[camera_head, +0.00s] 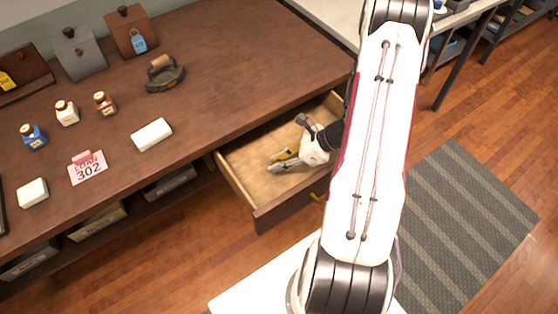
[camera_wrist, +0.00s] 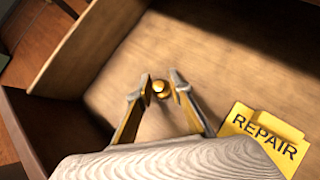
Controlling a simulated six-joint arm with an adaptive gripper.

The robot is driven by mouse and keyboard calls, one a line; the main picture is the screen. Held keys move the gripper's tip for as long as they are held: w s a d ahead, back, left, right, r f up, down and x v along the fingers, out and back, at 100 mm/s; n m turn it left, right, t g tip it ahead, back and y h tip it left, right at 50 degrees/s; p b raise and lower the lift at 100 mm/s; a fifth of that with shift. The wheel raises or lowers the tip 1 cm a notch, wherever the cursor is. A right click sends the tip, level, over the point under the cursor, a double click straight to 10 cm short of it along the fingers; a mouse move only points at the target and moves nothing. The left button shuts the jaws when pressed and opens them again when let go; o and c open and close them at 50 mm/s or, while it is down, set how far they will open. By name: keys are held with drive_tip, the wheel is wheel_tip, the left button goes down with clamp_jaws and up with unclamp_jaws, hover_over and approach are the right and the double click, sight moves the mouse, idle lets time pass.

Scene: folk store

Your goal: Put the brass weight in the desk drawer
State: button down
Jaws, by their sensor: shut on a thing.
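The desk drawer (camera_head: 262,213) is pulled open at the front of the desk, and its pale wooden floor (camera_wrist: 230,85) fills much of the wrist view. My gripper (camera_head: 274,164) reaches down inside the drawer. In the wrist view its fingertips (camera_wrist: 162,88) are closed on the small, round brass weight (camera_wrist: 160,88). Only the weight's shiny top shows, and its lower part is hidden. I cannot tell whether it touches the drawer floor. In the head view the weight is not clearly visible, and my arm covers the drawer's right end.
A yellow REPAIR tag (camera_wrist: 262,138) shows close to my gripper in the wrist view. The desk top (camera_head: 240,60) holds an old iron (camera_head: 165,77), a white block (camera_head: 152,134), several small bottles and a pink LOAN 302 card (camera_head: 88,170). The drawer walls stand close around my gripper.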

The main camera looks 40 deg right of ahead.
drive_tip(key=shift+f, duration=0.1)
drive_tip(key=c, duration=1.8)
unclamp_jaws()
drive_tip(key=shift+c, duration=0.2)
drive_tip(key=shift+s+d+r, duration=0.2)
drive_tip(key=shift+d+r, duration=0.15)
drive_tip(key=shift+r, duration=0.25)
drive_tip(key=v, duration=1)
drive_tip(key=shift+s+d+r, duration=0.2)
drive_tip(key=shift+r, duration=0.1)
